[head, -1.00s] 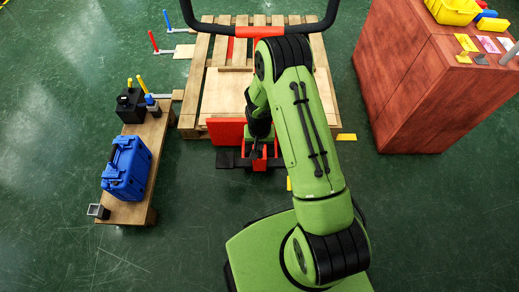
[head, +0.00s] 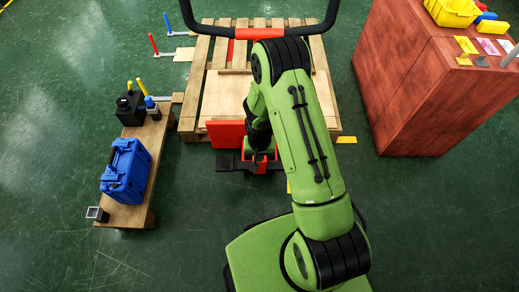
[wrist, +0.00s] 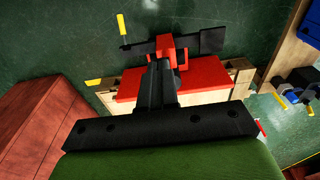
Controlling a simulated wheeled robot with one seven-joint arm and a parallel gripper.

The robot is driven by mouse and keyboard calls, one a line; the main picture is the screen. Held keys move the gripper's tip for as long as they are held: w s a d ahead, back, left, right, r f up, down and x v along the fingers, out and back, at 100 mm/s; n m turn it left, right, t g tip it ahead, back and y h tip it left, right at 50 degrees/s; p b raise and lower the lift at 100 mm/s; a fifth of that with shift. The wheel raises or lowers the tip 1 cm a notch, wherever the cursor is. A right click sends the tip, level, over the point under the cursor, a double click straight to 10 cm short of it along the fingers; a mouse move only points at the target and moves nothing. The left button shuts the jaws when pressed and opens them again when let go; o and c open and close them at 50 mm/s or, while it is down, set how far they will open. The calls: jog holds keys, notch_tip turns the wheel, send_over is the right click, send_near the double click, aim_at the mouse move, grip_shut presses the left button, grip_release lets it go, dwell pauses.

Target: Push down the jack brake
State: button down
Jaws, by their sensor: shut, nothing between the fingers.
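The red pallet jack stands at the pallet, with its red body (head: 226,133) and black looped handle (head: 331,18) in the head view. Low black pedal-like parts (head: 228,161) lie at its near foot; I cannot tell which one is the brake. In the wrist view black flat parts (wrist: 211,41) stick out on both sides of a red block (wrist: 165,45). My gripper (head: 261,157) is shut and empty, pointing down at this foot. In the wrist view its fingertips (wrist: 160,68) overlap the red block; contact cannot be told.
A wooden pallet (head: 325,60) lies behind the jack. A low wooden bench (head: 128,212) with a blue case (head: 126,169) stands left. A red-brown cabinet (head: 425,90) stands right. Green floor is clear between.

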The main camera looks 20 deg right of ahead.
notch_tip(320, 180, up, 16)
jog(key=s+p, duration=0.1)
jog(key=p, duration=0.4)
jog(key=shift+s+a+f, duration=0.15)
jog(key=shift+s+a, duration=0.1)
jog(key=s+r+n+t+p, duration=0.1)
jog(key=s+r+t+p, duration=0.2)
jog(key=r, duration=1.6)
jog(key=s+d+r+n+t+p, duration=0.1)
jog(key=s+r+p, duration=0.4)
jog(key=s+r, duration=1.1)
jog(key=shift+n+p, duration=0.3)
jog(key=shift+n, duration=0.5)
jog(key=shift+d, duration=0.1)
